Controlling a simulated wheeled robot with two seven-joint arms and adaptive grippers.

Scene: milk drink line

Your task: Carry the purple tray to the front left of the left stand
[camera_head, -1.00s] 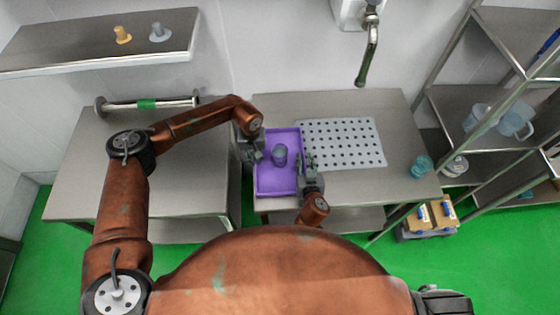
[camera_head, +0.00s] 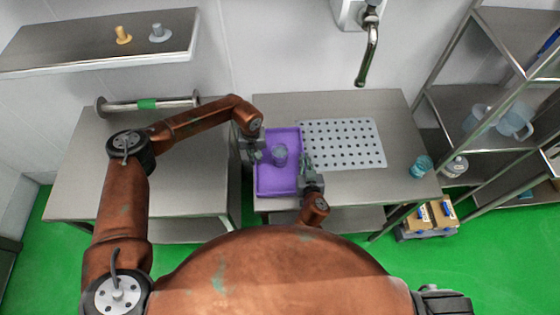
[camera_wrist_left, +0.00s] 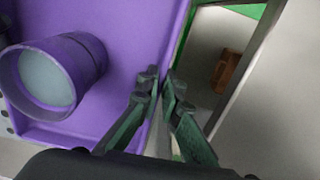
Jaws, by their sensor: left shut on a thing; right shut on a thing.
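The purple tray (camera_head: 278,184) is at the left end of the right stand (camera_head: 380,190), near the gap between the stands. The left stand (camera_head: 75,185) has a bare front left area. Whether the tray touches the stand top is unclear.
A perforated plate (camera_head: 342,145) lies right of the tray. A teal cup (camera_head: 420,166) stands at the right stand's right end. A wall shelf (camera_head: 90,46) hangs at the upper left.

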